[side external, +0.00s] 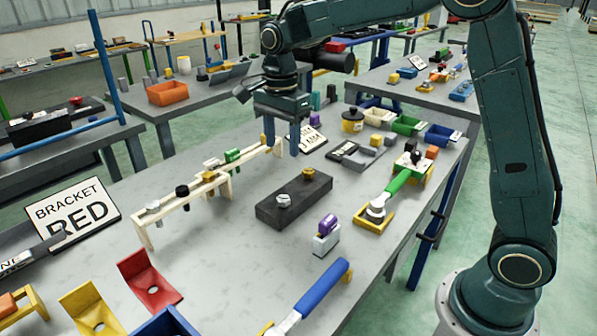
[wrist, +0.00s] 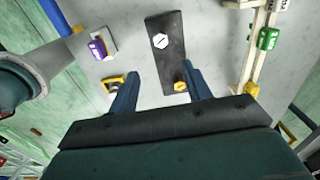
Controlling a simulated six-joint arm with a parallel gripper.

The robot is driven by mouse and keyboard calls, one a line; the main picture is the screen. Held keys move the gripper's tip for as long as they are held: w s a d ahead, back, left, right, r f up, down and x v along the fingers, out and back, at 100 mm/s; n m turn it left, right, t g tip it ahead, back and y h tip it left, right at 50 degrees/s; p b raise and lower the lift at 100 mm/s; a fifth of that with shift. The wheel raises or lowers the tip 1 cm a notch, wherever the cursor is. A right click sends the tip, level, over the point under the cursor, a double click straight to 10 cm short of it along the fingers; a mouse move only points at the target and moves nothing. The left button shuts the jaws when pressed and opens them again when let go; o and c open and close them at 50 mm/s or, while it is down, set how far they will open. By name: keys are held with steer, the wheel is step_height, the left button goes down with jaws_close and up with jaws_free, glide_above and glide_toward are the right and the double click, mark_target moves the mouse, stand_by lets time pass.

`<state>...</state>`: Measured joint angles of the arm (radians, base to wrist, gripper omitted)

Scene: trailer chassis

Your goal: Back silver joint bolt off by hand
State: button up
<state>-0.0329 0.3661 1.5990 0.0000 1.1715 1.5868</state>
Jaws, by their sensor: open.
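A silver hex-headed bolt (side external: 284,201) stands in the near end of a long dark block (side external: 262,213) on the grey table. In the wrist view the bolt (wrist: 160,41) shows a pale hexagonal head with a dark line across it, on the block (wrist: 172,64). A brass-coloured bolt (wrist: 180,86) sits at the block's other end. My gripper (side external: 282,146) hangs above the table behind the block in the side view. It is open and empty, its fingers (wrist: 160,76) apart, with the silver bolt beyond their tips in the wrist view.
A cream rack (side external: 193,196) holding several bolts and parts runs left of the block. A purple part in a pale holder (side external: 326,238) and a green-handled wrench (side external: 389,195) lie to its right. A blue-handled tool (side external: 310,297) lies in front. Table around the block is bare.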

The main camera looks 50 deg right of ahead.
mark_target(283, 198)
steer(key=shift+w+f, duration=0.15)
steer(key=shift+f, duration=0.1)
steer(key=shift+f, duration=6.8)
steer(key=c, duration=1)
steer(key=shift+n, duration=0.3)
